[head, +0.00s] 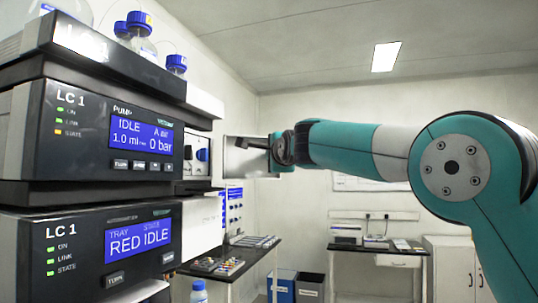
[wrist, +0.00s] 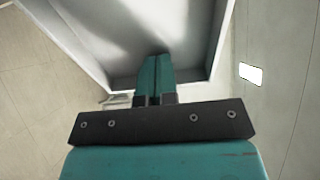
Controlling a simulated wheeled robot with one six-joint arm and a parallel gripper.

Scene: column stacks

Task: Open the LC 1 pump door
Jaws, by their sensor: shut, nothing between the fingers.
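The LC 1 pump module (head: 95,140) is in the stack at the left of the head view, its display reading IDLE and 0 bar. Right of its front is an opening with pump parts (head: 196,153) showing. A light grey door panel (head: 238,168) stands out from that opening, swung open. My gripper (head: 250,143) is at this panel, fingers shut and empty. In the wrist view the shut teal fingers (wrist: 155,62) point at the panel's rimmed grey face (wrist: 130,22). Whether the fingertips touch it I cannot tell.
A second LC 1 module (head: 90,250), the autosampler, is below the pump. Blue-capped bottles (head: 140,35) stand on top of the stack. Behind are benches with equipment (head: 235,250), a printer-like device (head: 346,233) and bins (head: 283,287). The room right of the stack is open.

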